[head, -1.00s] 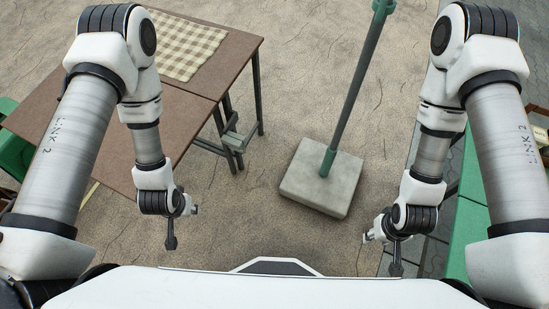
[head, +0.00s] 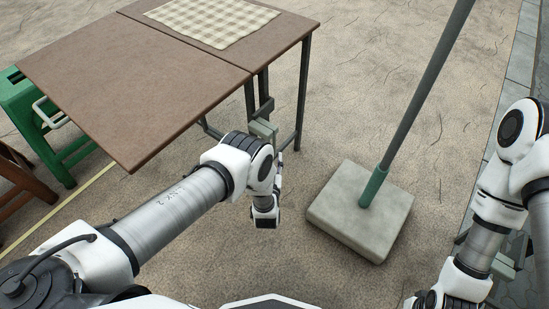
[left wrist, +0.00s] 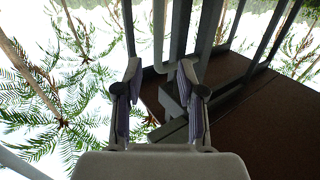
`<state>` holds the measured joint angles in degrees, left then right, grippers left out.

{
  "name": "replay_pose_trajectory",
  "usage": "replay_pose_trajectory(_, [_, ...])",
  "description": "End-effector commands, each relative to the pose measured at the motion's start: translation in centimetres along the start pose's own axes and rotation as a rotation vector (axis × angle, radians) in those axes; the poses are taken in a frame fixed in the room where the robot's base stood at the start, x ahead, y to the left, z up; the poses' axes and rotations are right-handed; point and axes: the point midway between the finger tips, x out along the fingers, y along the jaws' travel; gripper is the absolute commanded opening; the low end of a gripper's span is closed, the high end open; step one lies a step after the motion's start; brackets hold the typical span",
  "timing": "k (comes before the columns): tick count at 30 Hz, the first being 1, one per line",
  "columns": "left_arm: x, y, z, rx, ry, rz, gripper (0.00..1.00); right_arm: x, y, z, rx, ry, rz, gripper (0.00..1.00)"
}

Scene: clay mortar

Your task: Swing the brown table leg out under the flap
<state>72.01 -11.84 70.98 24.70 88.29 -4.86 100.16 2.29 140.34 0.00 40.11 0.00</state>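The brown table flap (head: 135,85) is level at the left of the head view, next to the fixed tabletop (head: 280,32). Dark legs (head: 249,100) stand close together under the seam, with a pale green block (head: 263,129) beside them; I cannot tell which one swings. My left gripper (head: 279,172) is just in front of these legs, partly hidden by its wrist. In the left wrist view it is open (left wrist: 160,88), with dark bars (left wrist: 180,35) beyond its fingers and nothing clearly held. My right gripper is outside the view; only its arm shows at lower right.
A concrete block (head: 360,212) with a slanting pole (head: 418,95) stands to the right of my left gripper. A checked cloth (head: 212,20) lies on the fixed top. A green stool (head: 30,105) and brown wooden furniture (head: 20,180) stand left of the flap.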

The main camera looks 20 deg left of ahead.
Motion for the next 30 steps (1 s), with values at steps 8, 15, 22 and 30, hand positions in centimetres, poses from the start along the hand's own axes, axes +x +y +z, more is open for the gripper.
replay_pose_trajectory(8, [3.0,0.2,-0.1,-0.010,0.041,-0.011,0.39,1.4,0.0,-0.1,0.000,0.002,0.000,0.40])
replay_pose_trajectory(15, [7.3,0.2,-0.1,-0.010,0.038,-0.009,0.39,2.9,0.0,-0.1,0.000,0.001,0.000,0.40])
replay_pose_trajectory(22, [8.1,0.2,-0.4,-0.009,0.035,-0.009,0.39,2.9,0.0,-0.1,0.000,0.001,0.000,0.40])
replay_pose_trajectory(30, [8.1,0.2,-0.4,-0.009,0.034,-0.008,0.00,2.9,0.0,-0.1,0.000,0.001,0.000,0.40])
